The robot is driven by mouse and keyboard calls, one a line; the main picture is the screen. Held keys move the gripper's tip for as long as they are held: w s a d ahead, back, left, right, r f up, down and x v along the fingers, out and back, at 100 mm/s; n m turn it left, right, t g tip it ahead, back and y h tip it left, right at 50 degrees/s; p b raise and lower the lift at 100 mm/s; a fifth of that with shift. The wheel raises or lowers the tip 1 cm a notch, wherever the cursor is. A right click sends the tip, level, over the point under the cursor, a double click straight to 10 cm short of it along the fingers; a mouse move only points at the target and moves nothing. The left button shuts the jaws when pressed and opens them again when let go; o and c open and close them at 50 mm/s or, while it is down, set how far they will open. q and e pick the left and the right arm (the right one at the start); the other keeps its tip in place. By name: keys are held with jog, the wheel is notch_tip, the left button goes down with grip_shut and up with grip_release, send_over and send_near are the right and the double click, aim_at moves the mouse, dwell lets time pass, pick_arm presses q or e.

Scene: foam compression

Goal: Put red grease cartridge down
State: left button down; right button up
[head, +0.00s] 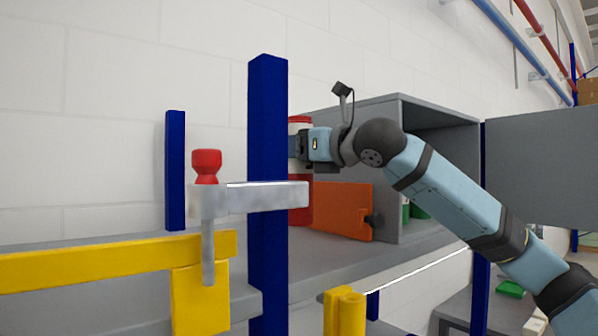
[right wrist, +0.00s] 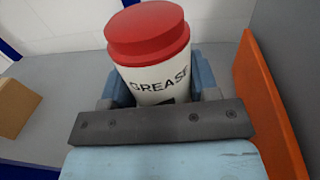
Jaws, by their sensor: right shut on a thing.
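The red grease cartridge (right wrist: 150,68) has a red cap and a white body lettered GREASE, and fills the middle of the right wrist view. It stands roughly upright between the fingers of my right gripper (right wrist: 163,88), which is shut on it. In the head view its red top (head: 299,119) shows just right of a blue post, which hides part of it. My right gripper (head: 300,147) comes from the right at its upper part. Its base is close to the grey shelf (head: 345,252); I cannot tell whether it touches. My left gripper is not in view.
An orange panel (head: 342,209) stands right of the cartridge, by a grey open cabinet (head: 440,112). The blue post (head: 267,200) and a grey clamp with red knob (head: 206,166) stand in front. A brown box (right wrist: 16,106) sits left; bare shelf lies between.

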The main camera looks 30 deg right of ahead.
aim_at(310, 171)
notch_tip(310, 171, down, 4)
jog(key=shift+f, duration=0.2)
jog(key=o, duration=1.2)
jog(key=shift+f, duration=0.1)
